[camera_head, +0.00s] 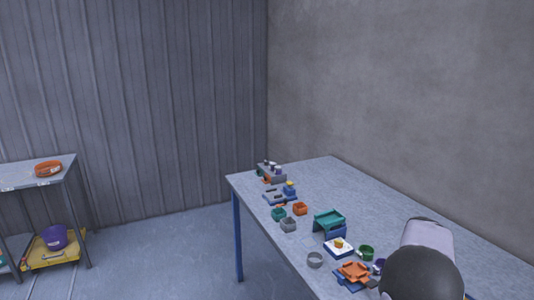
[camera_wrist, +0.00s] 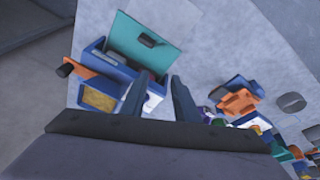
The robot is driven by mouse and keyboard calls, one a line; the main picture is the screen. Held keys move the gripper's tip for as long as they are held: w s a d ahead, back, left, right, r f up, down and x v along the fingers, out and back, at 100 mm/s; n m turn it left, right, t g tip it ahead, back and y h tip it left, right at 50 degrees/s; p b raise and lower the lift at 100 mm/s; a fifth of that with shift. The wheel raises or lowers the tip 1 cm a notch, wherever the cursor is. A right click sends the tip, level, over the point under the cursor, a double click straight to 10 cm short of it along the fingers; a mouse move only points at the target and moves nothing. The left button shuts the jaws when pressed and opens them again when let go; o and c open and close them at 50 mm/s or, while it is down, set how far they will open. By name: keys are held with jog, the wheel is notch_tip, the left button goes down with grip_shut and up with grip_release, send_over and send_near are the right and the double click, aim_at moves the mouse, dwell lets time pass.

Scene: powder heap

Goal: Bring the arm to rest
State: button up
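My gripper (camera_wrist: 158,80) shows in the wrist view with its two dark fingers apart, and nothing is visibly held between them. Beyond the fingers lies a blue box (camera_wrist: 93,65) with a raised teal lid (camera_wrist: 143,42). The fingers overlap the box's right side in the picture; I cannot tell how high they are above it. In the head view my arm shows as a dark round joint and a pale link at the lower right, over the near part of the table. The fingers are hidden there.
A shelf (camera_head: 22,175) with an orange ring (camera_head: 48,169) stands far left.

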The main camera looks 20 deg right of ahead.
jog(key=shift+n+y, duration=0.7)
jog(key=shift+y, duration=0.1)
jog(key=s+a+f, duration=0.1)
jog(key=a, duration=0.1)
jog(key=a+f, duration=0.2)
jog(key=a, duration=0.1)
jog(key=s+a+f, duration=0.1)
jog(key=a+f, duration=0.1)
jog(key=shift+s+a+f, duration=0.15)
jog(key=shift+s+a, duration=0.05)
jog(key=shift+s, duration=0.1)
jog(key=s+a+f+n+g+y, duration=0.1)
jog(key=a+n, duration=0.2)
jog(key=a, duration=1.2)
jog(key=s+a+f+n+y, duration=0.1)
jog(key=s+a+f+n, duration=0.15)
jog(key=a, duration=1.15)
jog(key=w+a+r+n, duration=0.4)
jog(key=a+n, duration=0.2)
jog(key=a, duration=0.3)
notch_tip(320, 180, down, 7)
jog(key=b, duration=0.6)
jog(key=shift+t, duration=0.4)
